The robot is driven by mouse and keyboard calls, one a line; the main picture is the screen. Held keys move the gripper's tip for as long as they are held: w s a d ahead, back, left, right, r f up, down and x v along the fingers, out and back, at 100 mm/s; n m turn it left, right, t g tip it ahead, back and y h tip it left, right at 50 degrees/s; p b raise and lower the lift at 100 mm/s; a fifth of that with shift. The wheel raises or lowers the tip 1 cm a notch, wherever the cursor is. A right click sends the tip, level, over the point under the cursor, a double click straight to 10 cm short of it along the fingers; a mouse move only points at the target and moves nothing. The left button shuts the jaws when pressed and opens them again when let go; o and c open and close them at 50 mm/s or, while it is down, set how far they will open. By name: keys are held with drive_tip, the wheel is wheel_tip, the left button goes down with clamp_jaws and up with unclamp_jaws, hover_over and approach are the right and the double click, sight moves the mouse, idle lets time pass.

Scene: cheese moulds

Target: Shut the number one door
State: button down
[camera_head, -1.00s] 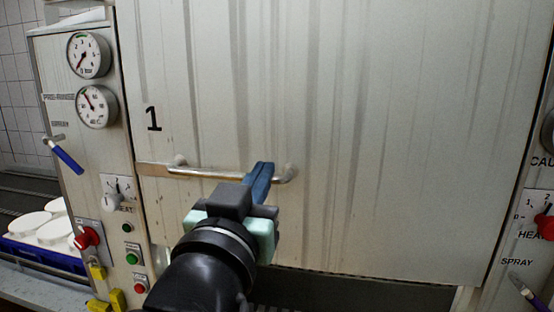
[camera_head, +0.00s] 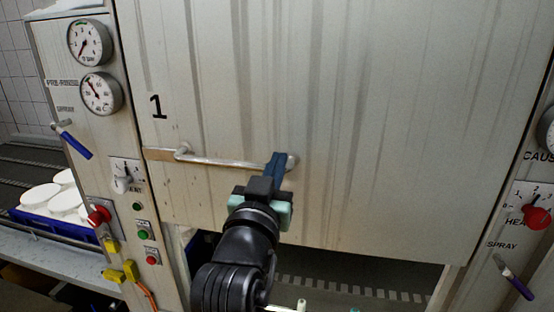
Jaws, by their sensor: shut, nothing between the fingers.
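The number one door (camera_head: 330,110) is a large, streaked, pale metal panel marked with a black "1". It fills the middle of the view. A dark gap shows below its lower edge, so the opening beneath is uncovered. Its horizontal bar handle (camera_head: 225,162) runs across the lower left part of the door. My gripper (camera_head: 279,160) is at the right end of the handle, with its blue fingers closed together. The fingers overlap the handle's right mount in the picture; whether they touch it I cannot tell.
Left of the door is a control panel with two gauges (camera_head: 90,42), a red knob (camera_head: 99,215) and a blue-handled lever (camera_head: 76,145). White moulds (camera_head: 66,203) sit in a blue crate at far left. A right panel has another red knob (camera_head: 536,216).

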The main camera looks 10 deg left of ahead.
idle(0.3)
wheel_tip(320, 180, down, 51)
drive_tip(key=b, duration=4.5)
drive_tip(key=shift+r, duration=0.1)
